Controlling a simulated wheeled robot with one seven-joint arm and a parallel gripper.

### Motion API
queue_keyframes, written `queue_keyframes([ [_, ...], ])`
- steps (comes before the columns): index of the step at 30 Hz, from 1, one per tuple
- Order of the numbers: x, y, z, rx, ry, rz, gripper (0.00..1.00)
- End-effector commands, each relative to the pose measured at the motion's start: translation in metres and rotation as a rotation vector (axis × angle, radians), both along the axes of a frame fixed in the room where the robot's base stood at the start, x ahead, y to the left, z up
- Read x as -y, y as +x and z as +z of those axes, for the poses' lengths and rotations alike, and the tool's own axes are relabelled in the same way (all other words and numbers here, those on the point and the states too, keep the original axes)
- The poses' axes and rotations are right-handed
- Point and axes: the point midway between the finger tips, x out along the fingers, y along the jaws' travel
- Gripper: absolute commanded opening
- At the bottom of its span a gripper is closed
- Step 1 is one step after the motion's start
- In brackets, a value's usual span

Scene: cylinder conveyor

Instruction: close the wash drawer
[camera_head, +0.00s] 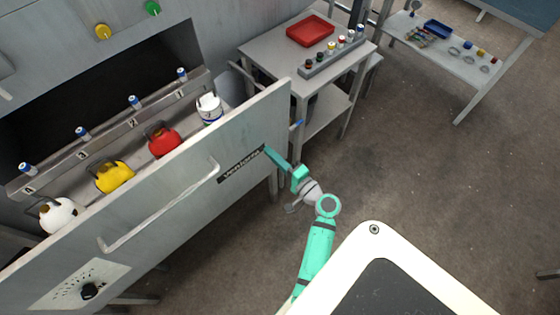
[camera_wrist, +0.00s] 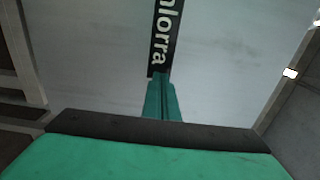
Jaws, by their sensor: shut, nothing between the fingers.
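The wash drawer (camera_head: 190,200) is a grey pull-out unit standing open at the left in the head view. Inside are a white, a yellow and a red kettle-like vessel (camera_head: 163,142) and a white container (camera_head: 209,109). My gripper (camera_head: 268,151) is shut and empty, with its tips at the right end of the name plate. In the wrist view the shut fingers (camera_wrist: 162,95) meet the panel by the plate (camera_wrist: 163,45); exact contact is unclear.
A grey table (camera_head: 270,50) with a red tray (camera_head: 310,30) and a rack of small bottles (camera_head: 335,55) stands behind the drawer's right end. Another table (camera_head: 450,65) is at the back right. The floor (camera_head: 430,160) at the right is clear.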

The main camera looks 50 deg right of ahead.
Motion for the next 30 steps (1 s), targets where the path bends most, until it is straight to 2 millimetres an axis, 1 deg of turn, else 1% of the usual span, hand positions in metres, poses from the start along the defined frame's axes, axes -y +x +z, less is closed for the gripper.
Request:
queue_keyframes([
  [5,0.001,0.007,0.0,0.0,0.0,0.0,0.0],
  [16,0.001,0.008,0.0,0.0,0.0,0.0,0.0],
  [20,0.001,0.015,0.0,0.0,0.0,0.001,0.0],
  [23,0.002,0.027,0.0,0.0,-0.001,0.003,0.0],
  [26,0.003,0.045,0.001,0.0,-0.001,0.004,0.0],
  [30,0.005,0.078,0.001,0.001,-0.001,0.005,0.0],
])
